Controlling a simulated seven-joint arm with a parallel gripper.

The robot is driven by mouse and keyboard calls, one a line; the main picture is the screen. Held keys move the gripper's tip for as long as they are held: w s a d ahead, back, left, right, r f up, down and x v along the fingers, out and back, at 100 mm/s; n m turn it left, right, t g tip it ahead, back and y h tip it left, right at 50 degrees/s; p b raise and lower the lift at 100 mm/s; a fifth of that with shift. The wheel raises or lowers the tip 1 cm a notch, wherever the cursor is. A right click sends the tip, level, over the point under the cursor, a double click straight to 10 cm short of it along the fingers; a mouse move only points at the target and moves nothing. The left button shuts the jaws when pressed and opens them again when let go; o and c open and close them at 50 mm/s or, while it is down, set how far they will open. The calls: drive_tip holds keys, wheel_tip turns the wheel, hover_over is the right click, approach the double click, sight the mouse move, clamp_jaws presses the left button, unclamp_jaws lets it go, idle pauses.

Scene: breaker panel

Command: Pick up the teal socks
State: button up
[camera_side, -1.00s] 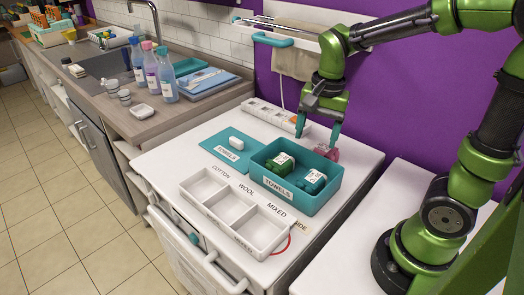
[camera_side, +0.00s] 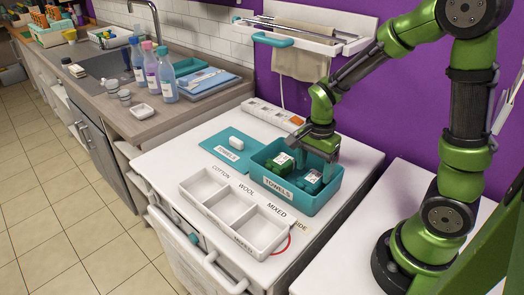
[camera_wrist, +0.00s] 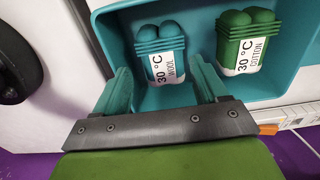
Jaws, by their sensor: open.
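The teal socks (camera_wrist: 163,38), a rolled bundle with a white "30 °C WOOL" band, sit in a teal bin (camera_wrist: 115,38). They also show in the side view (camera_side: 309,184), at the bin's right. My gripper (camera_wrist: 160,66) is open in the wrist view, a finger on each side of the teal socks' near end. In the side view my gripper (camera_side: 317,155) is over the back right of the bin; its fingertips are hard to make out. I cannot tell whether the fingers touch the socks. Green socks (camera_wrist: 250,22), labelled "30 °C COTTON", lie beside them.
The bin's walls surround both sock bundles. A white three-compartment tray (camera_side: 233,209), marked cotton, wool and mixed, stands empty in front. A teal lid (camera_side: 222,154) lies left of the bin. A power strip (camera_side: 271,114) lies behind. A towel rail (camera_side: 300,40) hangs above.

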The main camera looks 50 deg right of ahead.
sight(312, 178)
wheel_tip(312, 178, down, 5)
drive_tip(key=shift+w+d+f, duration=0.1)
drive_tip(key=shift+w+d, duration=0.05)
drive_tip(key=c, duration=0.7)
drive_tip(key=shift+c, duration=0.2)
wheel_tip(312, 178, up, 10)
drive_tip(key=shift+r, duration=0.1)
